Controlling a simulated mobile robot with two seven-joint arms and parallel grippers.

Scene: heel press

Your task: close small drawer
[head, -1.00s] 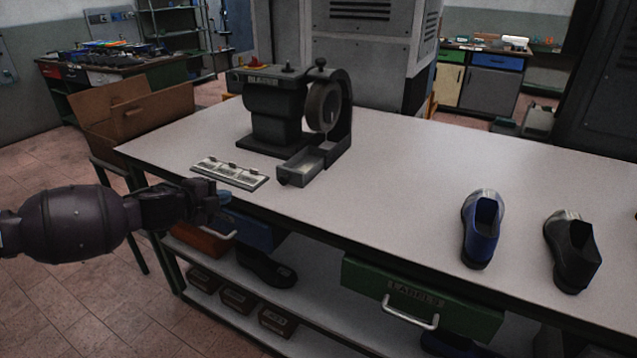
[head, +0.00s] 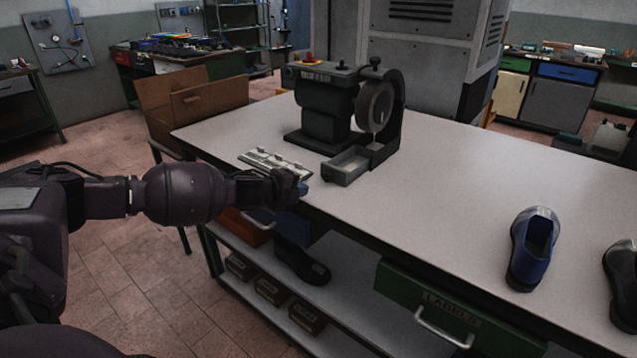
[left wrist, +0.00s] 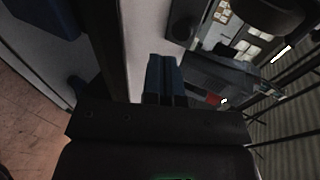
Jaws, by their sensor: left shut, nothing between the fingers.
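The small grey drawer (head: 346,169) at the foot of the dark heel press (head: 325,100) stands pulled out toward the table's front edge, and its open top shows. My left gripper (head: 300,187) is shut and empty. In the head view it is at the table's front edge, left of the drawer and apart from it. In the left wrist view the closed blue fingers (left wrist: 164,78) point at the pale tabletop. My right gripper is in neither view.
A flat label board (head: 274,162) lies left of the drawer. A blue shoe (head: 532,250) and a black shoe (head: 622,285) stand at the right. A green drawer (head: 400,291) hangs under the table. The tabletop between press and shoes is clear.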

